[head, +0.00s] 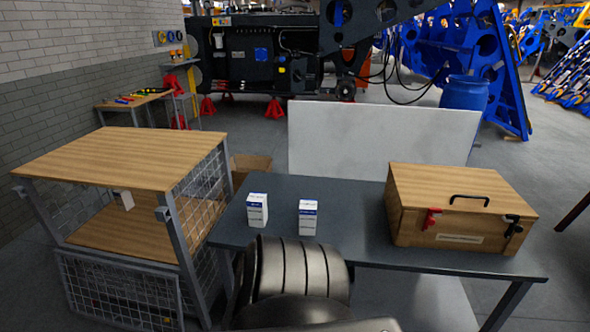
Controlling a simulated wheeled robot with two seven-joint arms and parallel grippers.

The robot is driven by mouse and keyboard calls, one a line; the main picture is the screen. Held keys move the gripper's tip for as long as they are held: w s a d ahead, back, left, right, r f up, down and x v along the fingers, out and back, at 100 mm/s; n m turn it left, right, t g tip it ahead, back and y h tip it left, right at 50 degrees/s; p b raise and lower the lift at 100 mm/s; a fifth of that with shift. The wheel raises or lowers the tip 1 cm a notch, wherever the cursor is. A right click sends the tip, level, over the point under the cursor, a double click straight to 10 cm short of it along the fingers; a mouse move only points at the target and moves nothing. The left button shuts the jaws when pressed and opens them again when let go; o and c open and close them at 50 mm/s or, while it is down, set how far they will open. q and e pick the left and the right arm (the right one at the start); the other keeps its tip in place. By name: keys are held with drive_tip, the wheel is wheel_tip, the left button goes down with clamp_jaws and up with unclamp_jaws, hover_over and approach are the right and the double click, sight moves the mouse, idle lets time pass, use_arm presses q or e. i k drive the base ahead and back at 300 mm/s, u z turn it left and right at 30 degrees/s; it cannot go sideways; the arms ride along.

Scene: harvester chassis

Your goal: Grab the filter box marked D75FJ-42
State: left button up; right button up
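Two small white boxes with blue tops stand upright on the dark grey table (345,232). The left box (257,211) is near the table's left side, and the right box (307,217) stands a short gap to its right. Their printed labels are too small to read, so I cannot tell which is marked D75FJ-42. Neither of my grippers is in view.
A wooden case (460,210) with a black handle and red and black clamps sits on the table's right. A wire-mesh cart (115,160) with wooden shelves stands left. A white panel (385,138) rises behind the table. The tabletop between boxes and case is clear.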

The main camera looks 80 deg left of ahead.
sight(307, 206)
drive_tip(key=u, duration=0.9)
drive_tip(key=i, duration=0.85)
drive_tip(key=u, duration=0.95)
